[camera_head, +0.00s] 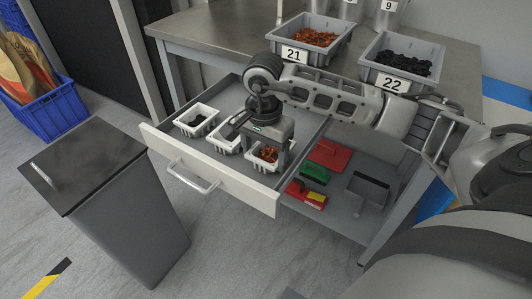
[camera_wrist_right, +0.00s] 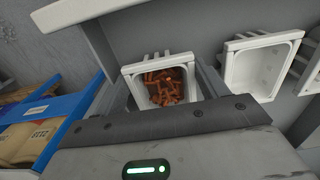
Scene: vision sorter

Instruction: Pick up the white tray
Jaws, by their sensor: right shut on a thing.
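Three small white trays stand in a row in the pulled-out drawer (camera_head: 155,130). The nearest white tray (camera_head: 258,164) holds orange-red parts; it also shows in the right wrist view (camera_wrist_right: 135,92). My right gripper (camera_head: 267,154) comes down over this tray from above, with a finger on either side, and is shut on it. The tray is level and low in the drawer; whether it touches the floor is hidden. The middle white tray (camera_head: 219,144) is partly hidden behind the gripper and looks empty in the right wrist view (camera_wrist_right: 262,62). The far white tray (camera_head: 188,129) holds dark parts. My left gripper is out of view.
Grey bins marked 21 (camera_head: 294,54) and 22 (camera_head: 390,82) stand on the metal table (camera_head: 215,35). A grey waste bin (camera_head: 125,215) stands left of the drawer. Red, green and yellow items and a grey holder (camera_head: 368,188) lie on the shelf at right, below my right arm.

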